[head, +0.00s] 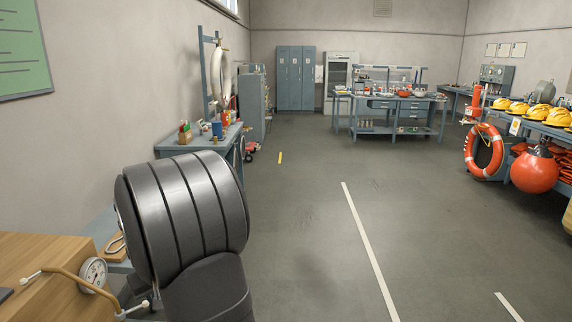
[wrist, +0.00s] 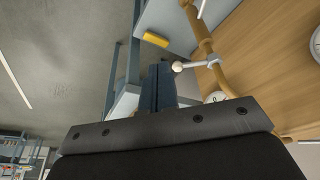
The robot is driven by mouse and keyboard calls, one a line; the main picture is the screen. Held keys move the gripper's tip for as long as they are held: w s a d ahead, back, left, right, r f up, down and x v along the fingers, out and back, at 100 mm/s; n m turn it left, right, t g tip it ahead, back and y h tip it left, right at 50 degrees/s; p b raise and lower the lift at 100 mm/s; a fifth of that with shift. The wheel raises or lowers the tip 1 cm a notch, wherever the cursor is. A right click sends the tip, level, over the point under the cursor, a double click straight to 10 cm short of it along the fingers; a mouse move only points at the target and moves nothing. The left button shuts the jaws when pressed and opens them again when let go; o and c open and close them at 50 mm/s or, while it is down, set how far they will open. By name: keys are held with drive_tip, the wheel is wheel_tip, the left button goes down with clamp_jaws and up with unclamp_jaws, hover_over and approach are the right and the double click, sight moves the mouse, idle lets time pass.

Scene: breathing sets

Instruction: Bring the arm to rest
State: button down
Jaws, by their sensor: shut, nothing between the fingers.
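My gripper (wrist: 157,82) shows in the wrist view, its dark fingers together with nothing between them. It is in the air beside a wooden surface (wrist: 268,50) and a brass-coloured tube with white ends (wrist: 205,45). The fingertips appear close to one white end of the tube in the picture; I cannot tell whether they touch. In the head view my dark, ribbed arm link fills the lower left, and my gripper is hidden there.
In the head view the wooden top (head: 40,262) at lower left carries the tube (head: 75,280) and a round gauge (head: 94,273). A blue-grey bench (head: 200,143) stands beyond my arm. An orange buoy (head: 536,172) and lifebuoy (head: 484,150) hang at right. The middle floor is clear.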

drive_tip(key=s+a+f+m+t+h, duration=0.1)
drive_tip(key=s+a+f+m, duration=0.2)
drive_tip(key=a+f+m, duration=0.2)
drive_tip(key=shift+s+a+f+m+h, duration=0.15)
drive_tip(key=shift+s+f+m+h, duration=0.2)
drive_tip(key=shift+f+m, duration=0.25)
idle(0.6)
drive_tip(key=shift+r, duration=0.1)
drive_tip(key=shift+w, duration=0.1)
idle(0.3)
